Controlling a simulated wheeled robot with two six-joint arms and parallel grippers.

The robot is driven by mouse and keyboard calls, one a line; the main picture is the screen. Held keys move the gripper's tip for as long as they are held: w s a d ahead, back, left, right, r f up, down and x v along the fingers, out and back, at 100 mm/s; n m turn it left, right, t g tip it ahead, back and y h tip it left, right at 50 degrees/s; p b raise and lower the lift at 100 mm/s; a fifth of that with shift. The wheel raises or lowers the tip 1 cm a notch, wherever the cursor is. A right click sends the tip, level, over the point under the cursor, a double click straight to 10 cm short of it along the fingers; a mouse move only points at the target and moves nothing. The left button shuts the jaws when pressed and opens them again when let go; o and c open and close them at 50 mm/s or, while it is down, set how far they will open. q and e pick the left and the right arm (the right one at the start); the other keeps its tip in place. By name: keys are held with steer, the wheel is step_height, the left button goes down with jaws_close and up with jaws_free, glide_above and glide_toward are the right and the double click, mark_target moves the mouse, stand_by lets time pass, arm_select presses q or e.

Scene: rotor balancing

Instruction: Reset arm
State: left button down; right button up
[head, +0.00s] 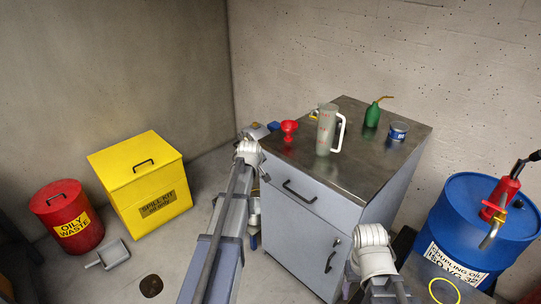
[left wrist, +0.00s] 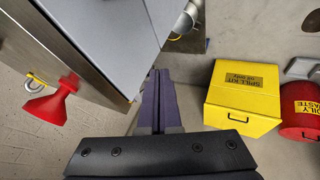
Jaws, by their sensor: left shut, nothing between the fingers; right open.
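My left arm rises from the bottom of the head view to a bent white joint (head: 248,152) by the cabinet's front left corner. My left gripper (left wrist: 156,76) shows in the left wrist view, its dark fingers together with nothing between them, over the floor beside the cabinet. In the head view its fingers are mostly hidden by my arm. My right arm shows a white joint (head: 372,250) in front of the cabinet's right side. I cannot make out the right gripper's fingers.
The grey cabinet (head: 299,235) bears a red funnel (head: 289,128), a pale jug (head: 325,131), a green oiler (head: 372,116) and a blue tin (head: 398,131).

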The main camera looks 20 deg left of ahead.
arm_select(q)
steer(key=s+d+r+m+g+h+p, duration=0.15)
steer(key=s+d+m, duration=0.25)
steer(key=s+d, duration=0.45)
steer(key=s+d+m+g+p, duration=0.25)
steer(key=s+d+m, duration=0.2)
steer(key=d, duration=0.75)
steer(key=s+d+r+m+g+p, duration=0.1)
steer(key=s+d+m+p, duration=0.1)
steer(key=s+d, duration=0.3)
steer(key=s+d+r+m+g+p, duration=0.1)
steer(key=s+d+m, duration=0.4)
steer(key=s, duration=0.9)
steer(key=shift+s+d+r+g+y+p, duration=0.25)
steer(key=shift+d+r+g+y+p, duration=0.1)
steer(key=shift+d+g+p, duration=0.3)
steer(key=shift+a+m, duration=0.1)
steer(key=shift+m, duration=0.15)
